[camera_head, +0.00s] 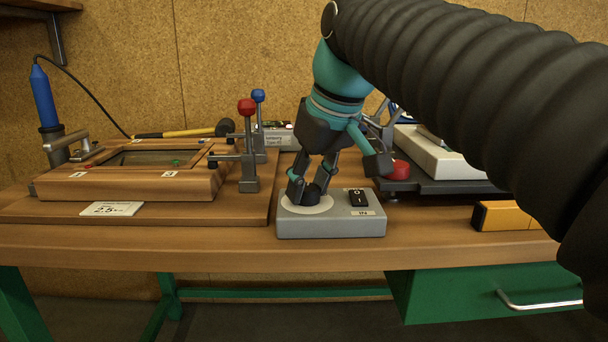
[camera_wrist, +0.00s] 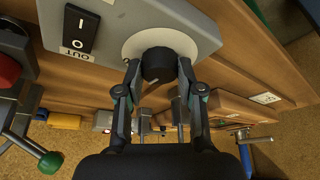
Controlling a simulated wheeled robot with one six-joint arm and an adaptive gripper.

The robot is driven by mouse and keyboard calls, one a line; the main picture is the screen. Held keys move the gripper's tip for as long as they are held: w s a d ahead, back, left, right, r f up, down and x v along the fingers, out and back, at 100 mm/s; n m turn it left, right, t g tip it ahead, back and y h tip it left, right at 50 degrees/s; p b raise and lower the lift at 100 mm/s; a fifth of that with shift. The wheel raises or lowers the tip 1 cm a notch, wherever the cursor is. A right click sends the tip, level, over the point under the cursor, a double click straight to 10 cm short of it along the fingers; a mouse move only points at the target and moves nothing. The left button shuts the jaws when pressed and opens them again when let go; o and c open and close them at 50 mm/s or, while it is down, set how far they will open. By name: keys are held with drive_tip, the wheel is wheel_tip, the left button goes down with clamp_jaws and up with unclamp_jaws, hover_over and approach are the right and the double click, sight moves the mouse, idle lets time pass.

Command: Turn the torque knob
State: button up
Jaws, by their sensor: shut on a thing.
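The torque knob (camera_wrist: 158,65) is a black round knob on a pale disc on top of a grey control box (camera_head: 330,225). In the head view the knob (camera_head: 310,195) is partly hidden by the fingers. My gripper (camera_head: 312,190) points down over the box, and its two fingers are shut on the knob's sides. In the wrist view my gripper (camera_wrist: 158,75) has one finger on each side of the knob. A black rocker switch (camera_head: 358,198) sits beside the knob on the same box.
A wooden fixture (camera_head: 130,187) with red-ball and blue-ball levers stands to the left. A red button (camera_head: 398,170) and a dark plate with a pale block (camera_head: 435,155) are to the right. A yellow-orange block (camera_head: 505,216) lies near the front edge.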

drive_tip(key=shift+n+g+p, duration=0.3)
drive_tip(key=shift+n, duration=0.6)
drive_tip(key=o, duration=1.2)
drive_tip(key=shift+c, duration=0.2)
drive_tip(key=v, duration=1.2)
drive_tip(key=shift+d, duration=0.25)
drive_tip(key=shift+f, duration=0.1)
